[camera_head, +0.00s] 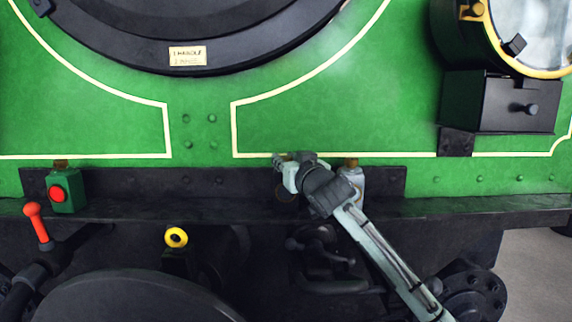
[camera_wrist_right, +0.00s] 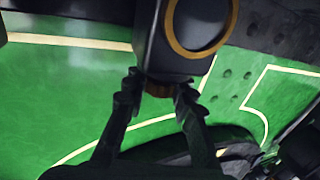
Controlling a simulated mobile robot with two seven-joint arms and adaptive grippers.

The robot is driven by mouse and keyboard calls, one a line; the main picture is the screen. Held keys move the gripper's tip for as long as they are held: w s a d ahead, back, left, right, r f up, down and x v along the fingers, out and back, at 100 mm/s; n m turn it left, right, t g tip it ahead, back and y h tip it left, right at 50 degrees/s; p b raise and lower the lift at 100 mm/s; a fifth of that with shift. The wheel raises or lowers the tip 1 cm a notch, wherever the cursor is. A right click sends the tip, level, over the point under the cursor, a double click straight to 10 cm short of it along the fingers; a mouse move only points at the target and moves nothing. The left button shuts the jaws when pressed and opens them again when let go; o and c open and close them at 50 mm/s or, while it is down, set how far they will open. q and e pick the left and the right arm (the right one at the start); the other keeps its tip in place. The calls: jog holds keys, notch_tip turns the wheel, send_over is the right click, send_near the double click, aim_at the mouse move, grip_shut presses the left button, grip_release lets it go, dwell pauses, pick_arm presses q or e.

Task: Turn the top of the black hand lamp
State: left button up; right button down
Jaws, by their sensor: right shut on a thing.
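The black hand lamp (camera_wrist_right: 178,55) shows in the right wrist view, upside down there, with a brass-ringed lens. Its brown top (camera_wrist_right: 160,90) sits between the fingers of my right gripper (camera_wrist_right: 157,88), which is shut on it. In the head view my right arm comes in from the lower right, and the right gripper (camera_head: 290,168) is over the lamp on the dark ledge. The gripper hides most of the lamp there; only a dark part (camera_head: 286,192) shows below it. My left gripper is not in view.
A pale lamp (camera_head: 351,184) stands close to the right of my gripper. A green lamp with a red lens (camera_head: 66,193) stands at the ledge's left. A red-handled lever (camera_head: 36,222) and a yellow ring (camera_head: 176,237) are below. A large headlamp (camera_head: 500,95) is at upper right.

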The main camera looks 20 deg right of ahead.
jog(key=m+h, duration=0.1)
jog(key=h, duration=0.1)
jog(key=shift+a+f+m+h, duration=0.1)
jog(key=shift+a+m+h, duration=0.2)
jog(key=shift+m, duration=0.1)
jog(key=shift+d+m+g+h+b, duration=0.1)
jog(key=shift+m+g+h+b, duration=0.2)
jog(key=shift+m+h+b, duration=0.65)
jog(key=m+h, duration=0.1)
jog(key=h, duration=0.1)
jog(key=shift+g+h, duration=0.35)
jog(key=shift+g, duration=0.05)
pick_arm(q)
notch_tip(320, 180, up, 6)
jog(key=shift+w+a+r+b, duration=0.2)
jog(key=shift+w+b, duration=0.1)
jog(key=shift+b, duration=0.1)
pick_arm(e)
jog(key=shift+d+m+g+h, duration=0.15)
jog(key=shift+m+g+h, duration=0.25)
jog(key=shift+m+h, duration=0.45)
jog(key=c, duration=1.2)
grip_release()
